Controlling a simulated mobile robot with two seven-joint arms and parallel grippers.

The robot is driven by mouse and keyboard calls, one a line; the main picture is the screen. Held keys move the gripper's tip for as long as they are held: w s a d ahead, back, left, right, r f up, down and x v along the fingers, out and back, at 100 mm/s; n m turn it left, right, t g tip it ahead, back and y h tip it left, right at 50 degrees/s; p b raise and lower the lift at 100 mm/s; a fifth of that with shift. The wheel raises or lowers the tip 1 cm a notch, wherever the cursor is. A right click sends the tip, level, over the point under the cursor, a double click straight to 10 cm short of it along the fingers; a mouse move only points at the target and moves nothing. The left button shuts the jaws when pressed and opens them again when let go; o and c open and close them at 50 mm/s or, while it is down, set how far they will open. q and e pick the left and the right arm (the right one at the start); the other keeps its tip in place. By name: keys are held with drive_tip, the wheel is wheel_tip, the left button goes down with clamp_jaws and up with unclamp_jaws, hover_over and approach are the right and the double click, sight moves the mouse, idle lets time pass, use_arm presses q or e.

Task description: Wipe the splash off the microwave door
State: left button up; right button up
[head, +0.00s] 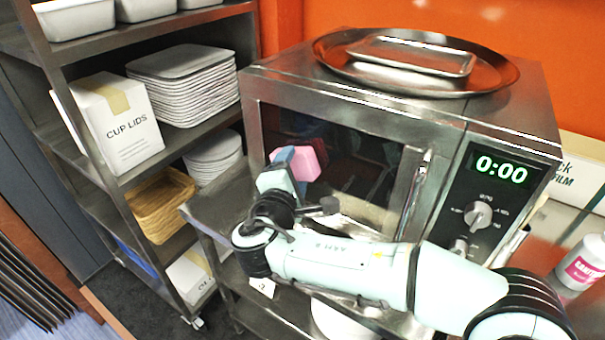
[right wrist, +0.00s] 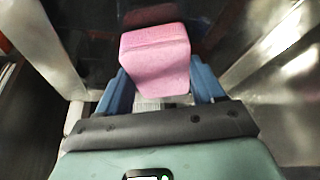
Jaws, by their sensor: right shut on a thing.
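The microwave (head: 330,115) is a steel box with a dark glass door (head: 345,155), a vertical handle at the door's right and a control panel showing 0:00. My right gripper (head: 290,163) is at the left part of the door, shut on a pink sponge (head: 312,160). In the right wrist view the sponge (right wrist: 156,58) sticks out between the blue fingers, in front of the dark glass. I cannot tell if it touches the glass. I cannot make out the splash clearly; dark reddish tones show on the glass. My left gripper is not in view.
A round steel tray (head: 330,55) with a smaller tray lies on the microwave. A steel shelf (head: 130,175) at the left holds a cup lids box (head: 118,125), stacked white trays (head: 182,85) and a basket (head: 160,205).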

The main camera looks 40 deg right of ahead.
drive_tip(key=shift+w+a+f, duration=0.15)
drive_tip(key=shift+w+f, duration=0.05)
drive_tip(key=shift+w, duration=0.3)
drive_tip(key=shift+s+a, duration=0.4)
drive_tip(key=shift+a, duration=0.5)
drive_tip(key=shift+s+a, duration=0.35)
drive_tip(key=shift+a, duration=0.6)
drive_tip(key=shift+s+a, duration=0.4)
drive_tip(key=shift+a, duration=0.5)
drive_tip(key=shift+s+a, duration=0.3)
drive_tip(key=shift+a, duration=0.4)
drive_tip(key=shift+s+a, duration=0.25)
drive_tip(key=shift+a, duration=0.45)
